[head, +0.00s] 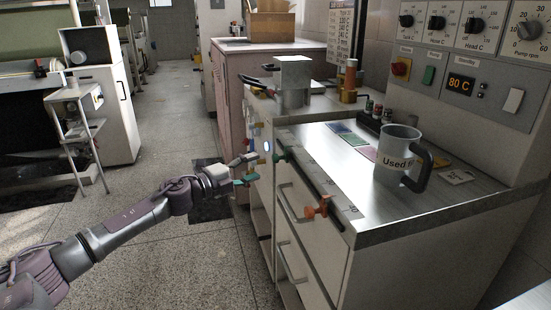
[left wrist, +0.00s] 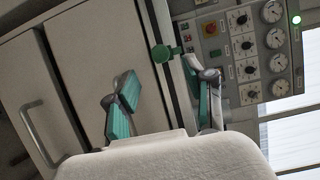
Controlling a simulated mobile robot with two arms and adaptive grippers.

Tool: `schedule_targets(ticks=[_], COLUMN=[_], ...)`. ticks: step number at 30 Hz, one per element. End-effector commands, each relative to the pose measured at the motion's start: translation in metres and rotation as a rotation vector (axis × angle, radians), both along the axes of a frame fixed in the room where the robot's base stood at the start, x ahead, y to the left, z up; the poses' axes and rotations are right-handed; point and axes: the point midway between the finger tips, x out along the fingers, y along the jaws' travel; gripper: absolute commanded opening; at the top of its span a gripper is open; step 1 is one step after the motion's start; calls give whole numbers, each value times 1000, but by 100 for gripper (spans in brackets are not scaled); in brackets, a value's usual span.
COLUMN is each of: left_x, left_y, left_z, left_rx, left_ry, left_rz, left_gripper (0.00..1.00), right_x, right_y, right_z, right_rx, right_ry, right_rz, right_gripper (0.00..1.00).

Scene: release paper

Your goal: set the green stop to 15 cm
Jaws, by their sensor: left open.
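The green stop (head: 284,156) sits on the rail along the counter's front edge, near its far end. An orange stop (head: 318,208) sits on the same rail nearer the front corner. A pale scale strip (head: 318,180) runs along the edge; its figures are too small to read surely. My left gripper (head: 248,170) is open and empty, to the left of the green stop and apart from it. In the left wrist view, the green stop's round knob (left wrist: 162,53) shows beyond and between the two open green-padded fingers (left wrist: 160,88). My right gripper is not in view.
A grey mug (head: 392,158) stands on the counter, with coloured cards (head: 350,139) behind it. Drawers with bar handles (head: 290,203) are below the rail. A control panel (head: 465,60) is on the wall.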

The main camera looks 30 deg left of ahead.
Motion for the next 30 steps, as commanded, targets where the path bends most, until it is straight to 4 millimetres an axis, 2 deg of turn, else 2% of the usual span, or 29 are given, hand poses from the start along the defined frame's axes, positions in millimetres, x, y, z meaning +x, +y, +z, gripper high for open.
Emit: schedule_targets(ticks=[9,15,21,29,30], left_x=[46,71,81,81,81], left_y=[-15,-23,-26,-27,-27], left_z=[3,1,0,0,0], left_rx=[-3,-2,1,1,1], left_ry=[-4,-3,0,1,1], left_rz=[0,0,0,-1,-1], left_gripper=[53,53,53,53,47], right_x=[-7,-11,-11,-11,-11], right_y=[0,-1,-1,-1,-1], right_z=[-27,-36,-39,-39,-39], right_rx=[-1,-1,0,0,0], right_ry=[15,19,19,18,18], right_rz=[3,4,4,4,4], right_gripper=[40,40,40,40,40])
